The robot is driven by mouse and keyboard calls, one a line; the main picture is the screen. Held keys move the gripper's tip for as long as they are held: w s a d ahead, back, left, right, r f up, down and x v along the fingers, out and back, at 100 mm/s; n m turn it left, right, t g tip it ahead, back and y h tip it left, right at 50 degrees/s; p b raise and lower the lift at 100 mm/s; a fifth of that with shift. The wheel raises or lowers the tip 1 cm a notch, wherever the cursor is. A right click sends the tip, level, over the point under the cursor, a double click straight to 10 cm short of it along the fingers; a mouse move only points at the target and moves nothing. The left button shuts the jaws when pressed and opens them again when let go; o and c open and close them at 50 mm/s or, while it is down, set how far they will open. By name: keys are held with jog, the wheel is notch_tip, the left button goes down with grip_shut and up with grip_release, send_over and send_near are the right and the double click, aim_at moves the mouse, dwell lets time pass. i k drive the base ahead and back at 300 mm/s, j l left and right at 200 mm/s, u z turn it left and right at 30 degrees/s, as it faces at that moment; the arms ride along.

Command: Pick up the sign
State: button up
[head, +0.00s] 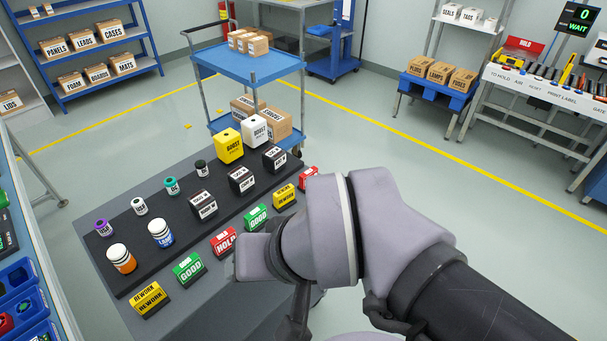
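Several small block-like signs stand in a row along the near side of the dark table. From the left they are a yellow REWORK sign (149,298), a green GOOD sign (188,269), a red HOLD sign (223,242), a second green GOOD sign (256,217), a second yellow REWORK sign (284,196) and a red sign (309,177) partly hidden by my arm. My wrist is over the table's near edge, close to the HOLD and GOOD signs. A dark part below it, apparently my gripper (296,320), shows only in part; its fingertips are hidden.
Black-labelled blocks, small bottles, a yellow box (229,146) and a white box (254,131) stand farther back on the table (215,310). A blue cart (250,66) with cartons stands behind. Blue bins (25,300) are at left. Open floor lies at right.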

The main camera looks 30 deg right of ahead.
aim_at(153, 298)
jog(key=i+u, duration=0.1)
jog(key=u, duration=0.75)
jog(key=i+u, duration=0.15)
jog(key=u, duration=0.7)
jog(key=i+l+u, duration=0.1)
jog(key=u, duration=0.35)
